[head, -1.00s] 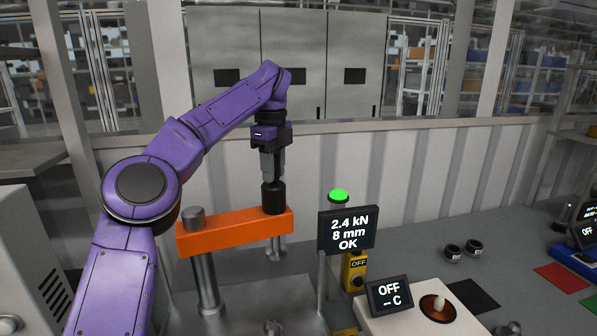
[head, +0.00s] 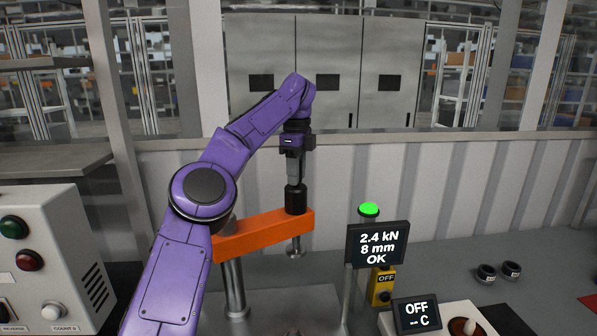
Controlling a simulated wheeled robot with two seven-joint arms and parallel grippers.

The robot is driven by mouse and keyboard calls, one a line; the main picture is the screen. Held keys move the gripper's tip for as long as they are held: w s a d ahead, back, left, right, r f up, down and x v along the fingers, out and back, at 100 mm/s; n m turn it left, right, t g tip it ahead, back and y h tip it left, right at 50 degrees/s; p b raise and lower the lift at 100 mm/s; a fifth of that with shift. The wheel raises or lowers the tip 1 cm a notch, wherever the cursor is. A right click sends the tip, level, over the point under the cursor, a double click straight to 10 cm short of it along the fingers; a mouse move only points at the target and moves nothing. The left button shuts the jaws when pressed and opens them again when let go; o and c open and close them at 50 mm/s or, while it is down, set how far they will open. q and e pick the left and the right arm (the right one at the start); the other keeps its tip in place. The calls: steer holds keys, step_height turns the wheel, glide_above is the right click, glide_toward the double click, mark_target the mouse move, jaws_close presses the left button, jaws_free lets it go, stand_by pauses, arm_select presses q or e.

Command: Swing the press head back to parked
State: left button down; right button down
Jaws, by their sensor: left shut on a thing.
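The press head is an orange swing arm (head: 262,236) on a grey post (head: 234,288). A black handle (head: 296,199) stands upright on its right end, and a metal ram (head: 295,248) hangs below that end. The swing arm reaches right and somewhat back from the post, over the grey base plate. My left gripper (head: 295,178) points down from above and is shut on the black handle; its fingertips are hard to make out. My purple left arm hides part of the post's top and the swing arm's left end. My right gripper is out of view.
A display (head: 377,245) reads 2.4 kN, 8 mm, OK, beside a green lamp (head: 369,209). A button box (head: 45,260) stands at left. Two black rings (head: 498,271) lie at right.

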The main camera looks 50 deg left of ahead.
arm_select(q)
steer(key=c, duration=1.1)
jaws_free()
steer(key=shift+a+f, duration=0.15)
steer(key=o, duration=0.3)
steer(key=shift+a, duration=0.35)
step_height(320, 180, up, 7)
steer(key=p, duration=0.5)
steer(key=shift+d+f, duration=0.1)
steer(key=shift+f, duration=0.1)
steer(key=shift+s+r+p, duration=0.1)
steer(key=shift+r+p, duration=0.35)
steer(key=shift+f, duration=0.1)
